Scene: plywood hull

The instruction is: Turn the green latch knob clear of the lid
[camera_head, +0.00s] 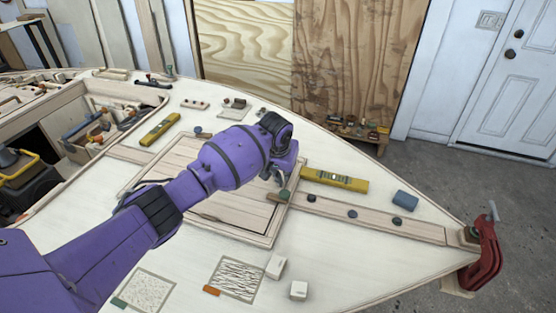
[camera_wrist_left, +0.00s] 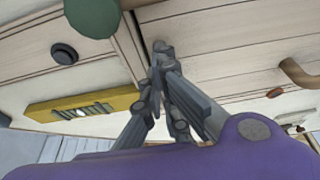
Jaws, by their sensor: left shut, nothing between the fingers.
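The green latch knob (camera_head: 284,196) sits at the right edge of the hatch frame in the head view. In the left wrist view the green knob (camera_wrist_left: 92,14) is a dark green disc cut off by the top edge. The wooden lid (camera_head: 240,208) lies flat in its frame, partly hidden by my left arm. My left gripper (camera_head: 279,182) is shut and empty, just beside the knob. In the left wrist view its fingertips (camera_wrist_left: 160,52) are together over the seam at the lid's edge, apart from the knob in the picture. My right gripper is not in view.
A yellow level (camera_head: 336,180) lies close by on the deck. Dark round plugs (camera_head: 352,214) line the wooden strip toward the bow. A blue block (camera_head: 405,200) and a red clamp (camera_head: 484,250) are farther right. White blocks (camera_head: 276,266) stand nearer. A brown handle (camera_wrist_left: 300,73) shows in the wrist view.

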